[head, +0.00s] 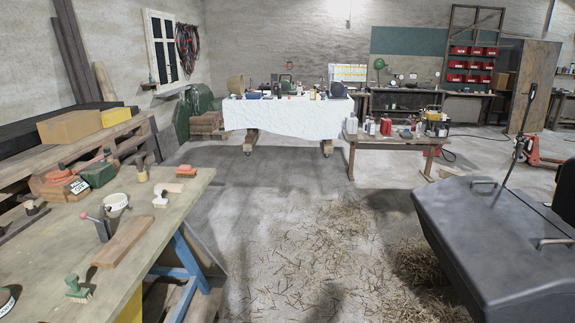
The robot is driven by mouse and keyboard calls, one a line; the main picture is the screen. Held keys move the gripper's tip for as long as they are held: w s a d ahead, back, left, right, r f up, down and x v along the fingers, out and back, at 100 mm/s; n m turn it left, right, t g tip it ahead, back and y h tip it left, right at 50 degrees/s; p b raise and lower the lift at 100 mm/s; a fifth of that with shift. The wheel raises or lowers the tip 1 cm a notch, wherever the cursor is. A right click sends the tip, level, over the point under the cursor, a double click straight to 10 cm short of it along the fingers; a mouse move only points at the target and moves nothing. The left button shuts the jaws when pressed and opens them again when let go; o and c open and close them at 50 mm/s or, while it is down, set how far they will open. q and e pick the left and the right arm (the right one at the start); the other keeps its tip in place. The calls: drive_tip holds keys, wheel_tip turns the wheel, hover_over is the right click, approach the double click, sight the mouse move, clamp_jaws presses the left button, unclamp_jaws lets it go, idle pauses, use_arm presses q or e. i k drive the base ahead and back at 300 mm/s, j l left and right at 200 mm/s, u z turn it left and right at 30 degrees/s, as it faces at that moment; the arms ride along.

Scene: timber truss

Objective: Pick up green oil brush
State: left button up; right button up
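A small brush with a green handle and pale bristles (77,290) sits near the front edge of the wooden workbench (55,270) at the lower left. It appears to rest on its bristles with the handle up. Nothing is touching it. Neither of my grippers shows in the head view.
Behind the brush on the workbench are a wooden board (124,241), a red-knobbed lever tool (100,224), a white tub (116,202) and other brushes. Open floor with straw (320,245) lies right of the bench. A dark lidded box (500,240) stands at the right.

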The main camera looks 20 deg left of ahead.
sight(77, 293)
drive_tip(key=i+u, duration=0.3)
drive_tip(key=i, duration=0.5)
drive_tip(key=i+u, duration=0.35)
drive_tip(key=i, duration=0.4)
drive_tip(key=i+u, duration=0.3)
drive_tip(key=u, duration=0.15)
drive_tip(key=i+l+u, duration=0.1)
drive_tip(key=i+u, duration=0.15)
drive_tip(key=u, duration=0.15)
drive_tip(key=i+l+u, duration=0.2)
drive_tip(key=u, duration=2.05)
drive_tip(key=l, duration=0.1)
